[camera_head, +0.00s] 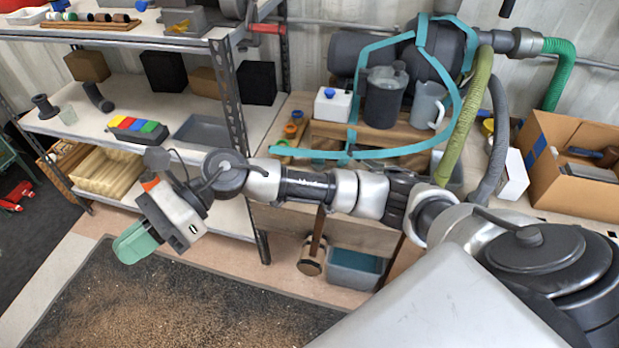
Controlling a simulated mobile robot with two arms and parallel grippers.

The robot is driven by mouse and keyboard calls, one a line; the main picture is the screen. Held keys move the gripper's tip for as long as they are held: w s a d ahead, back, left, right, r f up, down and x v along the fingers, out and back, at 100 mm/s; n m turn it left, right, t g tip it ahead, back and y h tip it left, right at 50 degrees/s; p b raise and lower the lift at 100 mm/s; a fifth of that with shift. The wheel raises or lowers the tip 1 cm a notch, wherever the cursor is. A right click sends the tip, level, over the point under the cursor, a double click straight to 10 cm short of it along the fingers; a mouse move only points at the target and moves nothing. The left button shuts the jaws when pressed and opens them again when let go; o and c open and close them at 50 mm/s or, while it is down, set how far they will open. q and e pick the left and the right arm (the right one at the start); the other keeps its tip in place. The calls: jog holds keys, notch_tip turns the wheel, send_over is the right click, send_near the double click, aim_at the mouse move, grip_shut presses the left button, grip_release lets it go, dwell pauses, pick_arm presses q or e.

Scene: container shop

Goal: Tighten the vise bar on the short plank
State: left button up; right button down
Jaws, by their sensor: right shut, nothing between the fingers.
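My right arm reaches across from the right, and my right gripper (130,243) hangs at the left of the view with its green fingers shut and empty. It is over the floor in front of the shelving, apart from everything. A grey metal tool that looks like a vise (235,10) is at the right end of the top shelf, partly cut off by the top edge. A red part (266,28) sticks out beside it; I cannot tell if it is the vise bar. I cannot make out a short plank in it. My left gripper is not in view.
The metal shelving (140,38) holds colored blocks, dark boxes and a grey tray. A dark speckled mat (170,305) lies clear on the floor.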

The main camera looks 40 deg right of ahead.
jog(key=w+d+f+n+h, duration=0.3)
jog(key=d+h, duration=0.2)
jog(key=d, duration=0.1)
jog(key=w+d+f+n+h, duration=0.2)
jog(key=d+f+n+h, duration=0.1)
jog(key=d+h, duration=0.3)
jog(key=w+d+r+h, duration=0.1)
jog(key=d+r+h, duration=0.15)
jog(key=d, duration=0.25)
jog(key=w+d+r+n+h, duration=0.1)
jog(key=w+d+h, duration=0.15)
jog(key=d, duration=0.25)
jog(key=w+d+r+h, duration=0.1)
jog(key=d+h, duration=0.2)
jog(key=d, duration=0.3)
pick_arm(q)
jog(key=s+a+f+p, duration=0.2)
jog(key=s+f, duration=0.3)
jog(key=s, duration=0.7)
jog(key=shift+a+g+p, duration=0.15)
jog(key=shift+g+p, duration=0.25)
jog(key=shift+p, duration=0.45)
pick_arm(e)
jog(key=s+d+f, duration=0.4)
jog(key=s+f, duration=0.1)
jog(key=f, duration=0.4)
jog(key=shift+s+d+f, duration=0.15)
jog(key=shift+s+f, duration=0.1)
jog(key=shift+s, duration=0.15)
jog(key=shift+w, duration=0.1)
